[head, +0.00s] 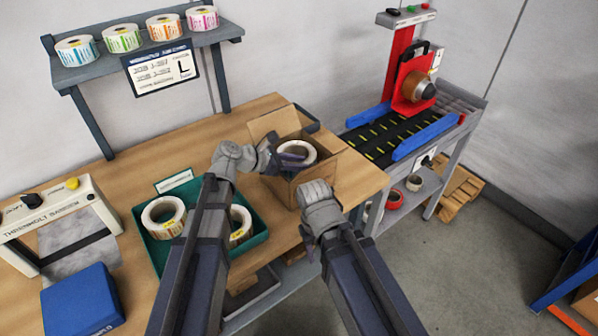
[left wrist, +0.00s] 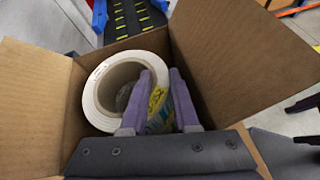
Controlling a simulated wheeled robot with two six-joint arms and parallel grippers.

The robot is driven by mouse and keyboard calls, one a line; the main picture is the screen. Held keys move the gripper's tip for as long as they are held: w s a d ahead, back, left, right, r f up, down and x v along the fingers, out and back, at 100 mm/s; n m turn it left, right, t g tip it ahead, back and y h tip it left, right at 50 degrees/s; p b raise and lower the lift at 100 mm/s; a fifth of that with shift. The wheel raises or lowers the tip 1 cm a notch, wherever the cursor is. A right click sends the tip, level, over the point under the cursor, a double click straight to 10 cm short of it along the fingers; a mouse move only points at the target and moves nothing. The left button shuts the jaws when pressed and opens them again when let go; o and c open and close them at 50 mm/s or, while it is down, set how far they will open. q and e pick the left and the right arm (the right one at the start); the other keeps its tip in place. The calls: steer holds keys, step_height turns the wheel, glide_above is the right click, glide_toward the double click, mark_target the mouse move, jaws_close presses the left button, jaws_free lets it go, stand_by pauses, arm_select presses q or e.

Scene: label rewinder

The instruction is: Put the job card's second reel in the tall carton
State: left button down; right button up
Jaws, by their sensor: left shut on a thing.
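A white label reel (head: 295,153) is inside the open cardboard carton (head: 345,172) at the table's right end. My left gripper (head: 290,159) reaches into the carton from the left. In the left wrist view its purple fingers (left wrist: 166,82) are shut on the wall of the reel (left wrist: 105,84), with a yellow and blue printed patch between them. The reel is tilted within the carton (left wrist: 225,50); whether it touches the bottom is hidden. The job card (head: 161,68) hangs on the shelf front, with two job lines and a large L. My right gripper (head: 311,254) is beside the carton, its fingers unclear.
A green tray (head: 259,240) holds more white reels, partly behind my left arm. Several coloured reels stand on the wall shelf (head: 145,46). A rewinder with a red stand (head: 398,72) is right of the table.

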arm_select(q)
steer(key=shift+f, duration=0.65)
arm_select(e)
steer(key=shift+f, duration=0.7)
arm_select(q)
steer(key=shift+f+b, duration=0.45)
steer(key=shift+b, duration=0.2)
arm_select(e)
steer(key=shift+f, duration=0.45)
arm_select(q)
steer(key=c, duration=0.9)
jaws_free()
steer(key=shift+r, duration=0.1)
arm_select(e)
steer(key=shift+r, duration=0.1)
arm_select(q)
steer(key=shift+r+p, duration=0.2)
steer(key=shift+p, duration=0.15)
steer(key=shift+p+v, duration=3)
steer(key=shift+v, duration=3.1)
arm_select(e)
step_height(320, 180, up, 6)
steer(key=shift+r, duration=0.25)
arm_select(q)
steer(key=shift+w+r, duration=0.1)
